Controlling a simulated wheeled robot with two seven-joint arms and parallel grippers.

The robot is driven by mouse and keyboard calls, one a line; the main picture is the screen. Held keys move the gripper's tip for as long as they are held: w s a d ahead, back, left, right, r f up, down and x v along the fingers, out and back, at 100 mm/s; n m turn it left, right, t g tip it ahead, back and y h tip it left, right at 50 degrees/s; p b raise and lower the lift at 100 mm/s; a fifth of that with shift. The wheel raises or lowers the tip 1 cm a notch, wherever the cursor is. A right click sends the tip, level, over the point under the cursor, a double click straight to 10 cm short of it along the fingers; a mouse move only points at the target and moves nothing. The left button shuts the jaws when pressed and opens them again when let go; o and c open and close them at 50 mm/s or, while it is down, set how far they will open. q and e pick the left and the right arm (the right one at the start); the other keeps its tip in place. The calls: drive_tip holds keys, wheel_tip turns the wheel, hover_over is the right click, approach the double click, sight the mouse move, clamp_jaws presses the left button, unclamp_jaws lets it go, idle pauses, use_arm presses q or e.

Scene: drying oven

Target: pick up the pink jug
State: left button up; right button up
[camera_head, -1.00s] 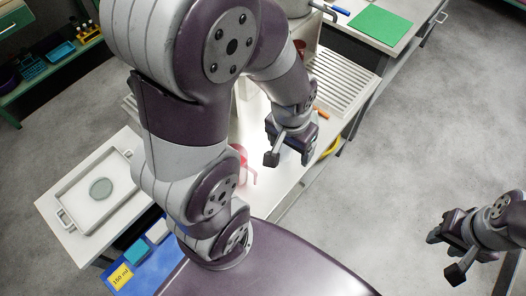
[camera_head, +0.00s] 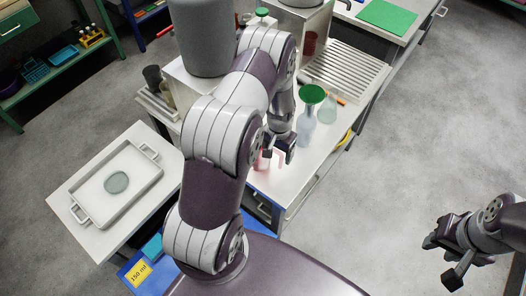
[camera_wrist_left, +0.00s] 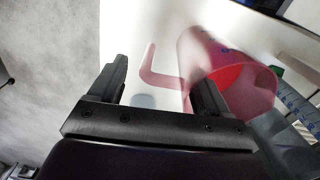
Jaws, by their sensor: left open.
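The pink jug (camera_head: 263,160) stands on the white bench top, mostly hidden behind my left gripper and arm in the head view. In the left wrist view the translucent pink jug (camera_wrist_left: 225,70) shows large, with its handle (camera_wrist_left: 155,68) to the left. My left gripper (camera_head: 279,150) is open at the jug. In the left wrist view its two fingers (camera_wrist_left: 160,92) are apart, with the handle showing between them and the right finger overlapping the jug's body. I cannot tell whether they touch. My right gripper (camera_head: 450,254) hangs open and empty over the floor at the right.
A flask with a green top (camera_head: 307,115) and another clear vessel (camera_head: 327,108) stand behind the jug. A slatted rack (camera_head: 345,75) lies further back. A white tray (camera_head: 88,212) with a round dish is on the left table. Floor at the right is clear.

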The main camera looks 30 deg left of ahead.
use_arm(q)
wheel_tip(320, 180, down, 3)
drive_tip(key=shift+r, duration=0.2)
drive_tip(key=shift+f, duration=0.2)
clamp_jaws()
drive_tip(key=shift+r, duration=0.15)
